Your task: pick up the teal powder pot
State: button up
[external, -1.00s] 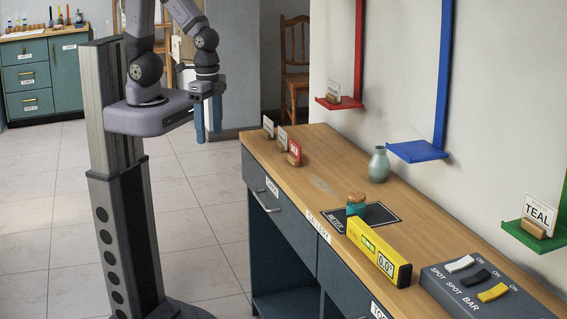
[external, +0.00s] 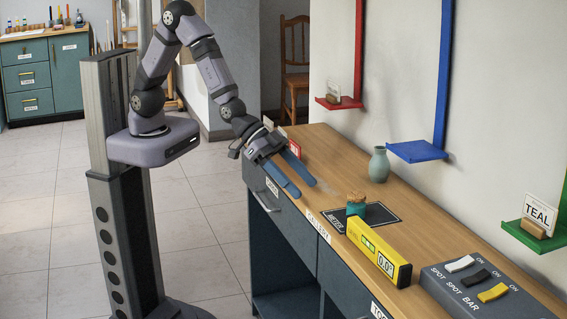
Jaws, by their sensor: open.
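The teal powder pot (external: 356,208) is a small teal jar with a cork-coloured top. It stands upright on a dark mat (external: 378,217) on the wooden counter. My gripper (external: 303,186) is over the counter's front edge, to the left of the pot. Its two long blue-grey fingers are apart and point towards the pot, with a gap between them and it. Nothing is between the fingers.
A yellow level (external: 372,250) lies just right of the pot. A grey-green vase (external: 379,165) stands behind it. A switch box (external: 482,283) is at the right end. Coloured shelves (external: 417,151) hang on the wall.

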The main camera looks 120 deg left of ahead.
aim_at(356, 208)
jog(key=w+d+t+b, duration=0.1)
jog(key=w, duration=0.1)
jog(key=w+f+t+b, duration=0.1)
jog(key=w+t, duration=0.1)
jog(key=w, duration=0.1)
jog(key=w+d+f+t+b, duration=0.1)
jog(key=w+t, duration=0.1)
jog(key=w, duration=0.1)
jog(key=shift+w+d+f+y+b, duration=0.1)
jog(key=shift+w+d+y+b, duration=0.05)
jog(key=shift+d+y+b, duration=0.2)
jog(key=shift+w+d+r+t+b, duration=0.1)
jog(key=shift+w+r+t+b, duration=0.2)
jog(key=shift+w+t, duration=0.25)
jog(key=shift+w+f+p, duration=0.2)
jog(key=shift+w+p, duration=0.05)
jog(key=shift+w, duration=0.95)
jog(key=shift+w+f+p, duration=0.2)
jog(key=shift+w, duration=0.95)
jog(key=shift+w+f+p, duration=0.2)
jog(key=shift+w+p, duration=0.05)
jog(key=shift+w, duration=0.95)
jog(key=c, duration=1.2)
